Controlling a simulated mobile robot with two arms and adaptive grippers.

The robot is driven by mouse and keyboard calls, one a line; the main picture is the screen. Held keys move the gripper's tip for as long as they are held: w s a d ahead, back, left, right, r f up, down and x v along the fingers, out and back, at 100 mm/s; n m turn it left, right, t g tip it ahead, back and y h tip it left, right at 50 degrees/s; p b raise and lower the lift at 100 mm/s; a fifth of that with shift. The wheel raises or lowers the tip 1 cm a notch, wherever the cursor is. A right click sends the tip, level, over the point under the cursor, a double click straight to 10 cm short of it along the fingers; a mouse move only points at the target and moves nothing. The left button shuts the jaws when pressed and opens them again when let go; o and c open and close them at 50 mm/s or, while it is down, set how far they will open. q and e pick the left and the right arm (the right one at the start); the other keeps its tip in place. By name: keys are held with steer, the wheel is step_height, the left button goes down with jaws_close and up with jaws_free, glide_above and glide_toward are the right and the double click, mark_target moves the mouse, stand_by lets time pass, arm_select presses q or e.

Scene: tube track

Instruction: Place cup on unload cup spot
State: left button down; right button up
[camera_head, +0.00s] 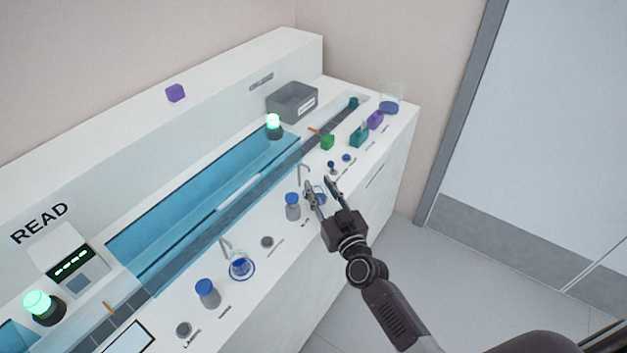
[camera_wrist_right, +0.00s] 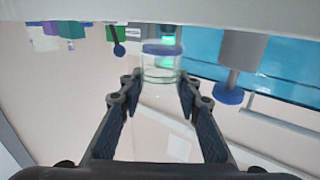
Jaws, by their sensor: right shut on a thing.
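My right gripper (camera_head: 320,185) is over the front strip of the white counter, right of the middle. It is shut on a clear glass cup with a blue round end (camera_wrist_right: 162,64), seen between the fingertips in the wrist view. In the head view the cup (camera_head: 320,197) is partly hidden by the fingers and is low over the counter; I cannot tell whether it touches. Other clear cups stand at the front (camera_head: 240,266) and at the far right end (camera_head: 390,97), each with blue at its base. The small labels are unreadable, so I cannot tell which spot is the unload cup spot.
A blue-capped grey dispenser (camera_head: 292,206) stands just left of the gripper. Blue knobs (camera_head: 331,165), a green block (camera_head: 327,142) and teal and purple holders (camera_head: 359,136) are beyond it. The blue covered track (camera_head: 200,215) runs behind.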

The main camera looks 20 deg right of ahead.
steer(key=shift+w+a, duration=0.1)
steer(key=shift+w, duration=0.6)
steer(key=w, duration=0.3)
steer(key=shift+w+a, duration=0.1)
steer(key=shift+w, duration=0.05)
steer(key=shift+f+b, duration=0.65)
steer(key=shift+f, duration=0.25)
steer(key=shift+r, duration=0.1)
steer(key=o, duration=1.1)
